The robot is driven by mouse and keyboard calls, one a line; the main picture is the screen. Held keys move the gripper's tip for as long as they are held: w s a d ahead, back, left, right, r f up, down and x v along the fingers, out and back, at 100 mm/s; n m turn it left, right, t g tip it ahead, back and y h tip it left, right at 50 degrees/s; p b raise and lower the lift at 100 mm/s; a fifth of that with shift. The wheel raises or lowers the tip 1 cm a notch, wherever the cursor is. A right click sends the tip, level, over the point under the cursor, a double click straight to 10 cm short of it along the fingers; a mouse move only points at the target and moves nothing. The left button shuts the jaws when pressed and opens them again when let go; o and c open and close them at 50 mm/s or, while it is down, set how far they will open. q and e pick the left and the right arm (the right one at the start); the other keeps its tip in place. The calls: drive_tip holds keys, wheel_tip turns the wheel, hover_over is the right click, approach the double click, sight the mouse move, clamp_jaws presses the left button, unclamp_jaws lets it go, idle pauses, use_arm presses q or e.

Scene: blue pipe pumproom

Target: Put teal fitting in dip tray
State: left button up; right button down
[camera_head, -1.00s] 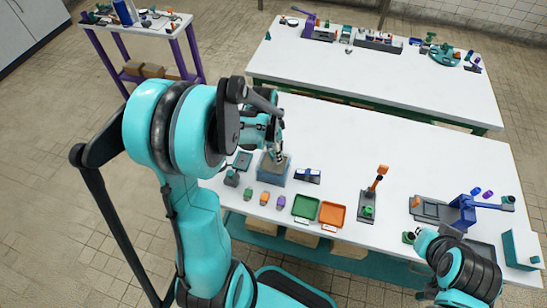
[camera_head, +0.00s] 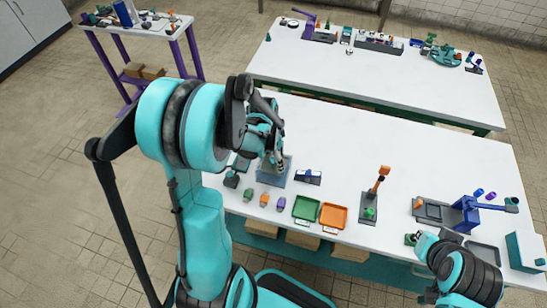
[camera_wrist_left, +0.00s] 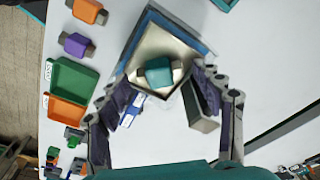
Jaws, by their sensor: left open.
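The teal fitting (camera_wrist_left: 160,72), a teal block with dark ends, shows in the left wrist view inside the outline of the blue-walled dip tray (camera_wrist_left: 184,28), over its tan-grey inside. It appears to lie in the tray. The tray also shows in the head view (camera_head: 272,179), left of centre near the table's front edge. My left gripper (camera_wrist_left: 158,88) is open above the tray, with its fingers spread on either side of the fitting and apart from it. In the head view the left gripper (camera_head: 279,162) partly covers the tray and hides the fitting. My right gripper's fingers do not show.
Green (camera_head: 248,194), orange (camera_head: 264,200) and purple (camera_head: 281,204) fittings stand in front of the tray. A green tray (camera_head: 306,209) and an orange tray (camera_head: 333,216) lie to their right. A small blue-and-black stand (camera_head: 308,177) is close to the tray's right. The table's back middle is clear.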

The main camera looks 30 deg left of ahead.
use_arm(q)
drive_tip(key=shift+r, duration=0.25)
wheel_tip(320, 180, up, 11)
drive_tip(key=s+p, duration=0.1)
drive_tip(key=p, duration=0.3)
drive_tip(key=s+d+r+n+t, duration=0.6)
drive_tip(key=s+d+r, duration=0.2)
drive_tip(key=s+d, duration=0.2)
drive_tip(key=shift+d+y, duration=0.35)
drive_tip(key=shift+y, duration=0.05)
drive_tip(key=shift+w, duration=0.1)
wheel_tip(320, 180, down, 6)
drive_tip(key=b, duration=0.6)
